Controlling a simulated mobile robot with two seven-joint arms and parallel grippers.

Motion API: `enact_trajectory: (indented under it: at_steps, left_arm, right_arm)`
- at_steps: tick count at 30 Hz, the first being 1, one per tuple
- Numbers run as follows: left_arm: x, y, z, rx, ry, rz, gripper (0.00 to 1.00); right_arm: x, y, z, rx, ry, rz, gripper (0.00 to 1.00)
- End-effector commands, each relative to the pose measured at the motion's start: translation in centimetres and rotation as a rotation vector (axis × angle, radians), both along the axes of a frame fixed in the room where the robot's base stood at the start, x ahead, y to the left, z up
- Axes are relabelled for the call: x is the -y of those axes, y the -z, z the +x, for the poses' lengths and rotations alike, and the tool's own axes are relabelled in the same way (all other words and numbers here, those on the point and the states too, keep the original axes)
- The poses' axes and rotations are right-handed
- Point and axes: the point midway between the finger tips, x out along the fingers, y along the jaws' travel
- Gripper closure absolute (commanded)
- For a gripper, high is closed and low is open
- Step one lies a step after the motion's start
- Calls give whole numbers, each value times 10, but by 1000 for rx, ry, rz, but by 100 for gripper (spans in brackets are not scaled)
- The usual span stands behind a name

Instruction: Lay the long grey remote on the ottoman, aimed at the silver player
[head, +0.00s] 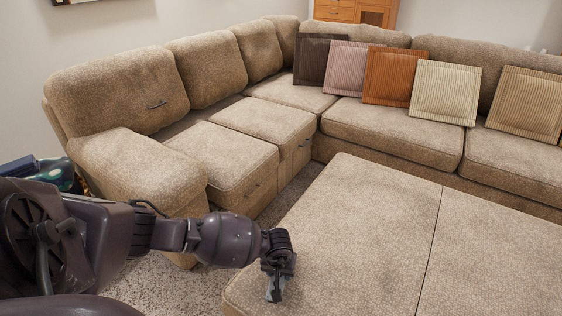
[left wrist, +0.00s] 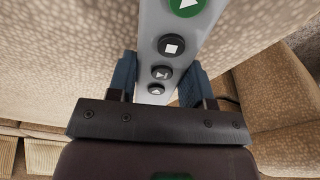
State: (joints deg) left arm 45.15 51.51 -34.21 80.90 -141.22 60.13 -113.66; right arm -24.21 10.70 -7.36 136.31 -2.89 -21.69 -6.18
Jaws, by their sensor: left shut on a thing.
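The long grey remote (left wrist: 168,90) is between the two blue fingers of my left gripper (left wrist: 160,85) in the left wrist view. It has a green play button and several dark round buttons. Its far end runs out of the top of that view. In the head view my left gripper (head: 275,285) is over the near left edge of the beige ottoman (head: 365,225). Only a small grey piece of the remote shows there below the gripper. I cannot tell if the remote touches the ottoman. My right gripper and the silver player are not in view.
A beige sectional sofa (head: 390,137) wraps behind and left of the ottoman, with several striped cushions, one orange (head: 388,76). A wooden cabinet (head: 350,11) stands behind. The ottoman top is bare, with a seam. Carpet shows between ottoman and sofa.

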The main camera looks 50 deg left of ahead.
Motion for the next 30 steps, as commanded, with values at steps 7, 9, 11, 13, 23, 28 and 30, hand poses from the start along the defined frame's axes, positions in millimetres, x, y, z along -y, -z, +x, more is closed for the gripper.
enact_trajectory:
  at_steps: [7, 9, 11, 13, 23, 28, 30]
  left_arm:
    - [1, 30, -2, -5, 0, -1, 84]
    - [1, 29, -1, -3, 0, -1, 84]
    - [1, 28, -1, -2, 0, 0, 84]
    - [0, 28, -1, -2, 0, 0, 84]
    - [0, 38, -3, -7, 0, 1, 84]
    - [0, 44, -4, -7, 0, 1, 84]
    - [0, 45, -4, -7, 0, 1, 84]
  right_arm:
    - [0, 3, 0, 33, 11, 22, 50]
    - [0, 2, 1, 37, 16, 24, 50]
    - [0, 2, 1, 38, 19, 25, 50]
    - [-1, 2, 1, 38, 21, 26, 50]
    - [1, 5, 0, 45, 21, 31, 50]
    - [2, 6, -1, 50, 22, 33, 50]
    - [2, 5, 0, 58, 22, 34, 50]
